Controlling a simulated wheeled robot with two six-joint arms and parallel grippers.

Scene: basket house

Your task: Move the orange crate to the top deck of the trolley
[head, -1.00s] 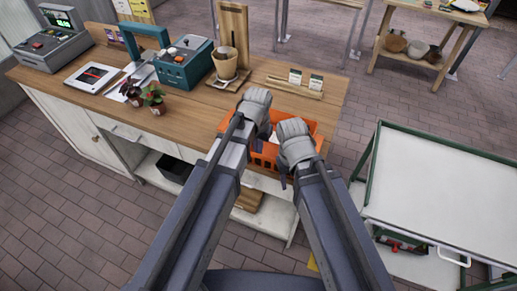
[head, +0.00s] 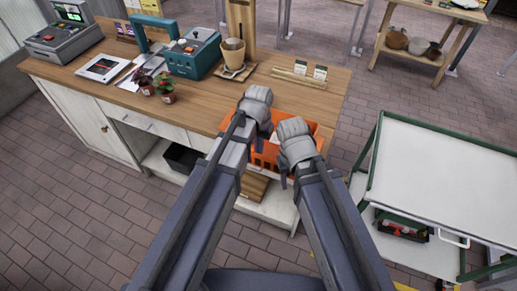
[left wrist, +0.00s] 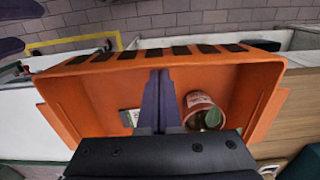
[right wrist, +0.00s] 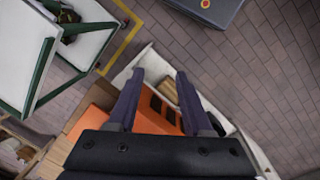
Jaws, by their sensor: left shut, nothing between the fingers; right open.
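The orange crate (head: 266,161) sits at the near right end of the wooden counter, partly hidden by my grippers. In the left wrist view the crate (left wrist: 95,78) holds a terracotta pot (left wrist: 196,103) with a green plant and a small pale packet (left wrist: 130,117). My left gripper (left wrist: 159,75) is shut and empty, over the crate's inside. My right gripper (right wrist: 156,82) is open by the crate's slotted side (right wrist: 150,117); I cannot tell whether its fingers touch it. The trolley's white top deck (head: 440,175), with a green frame, stands to the right and is empty.
The counter (head: 215,105) also carries a cash register (head: 62,28), a teal machine (head: 192,52), small potted plants and a cup on a stand. A tray with red items (head: 402,229) is on the trolley's lower deck. Brick floor lies between counter and trolley.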

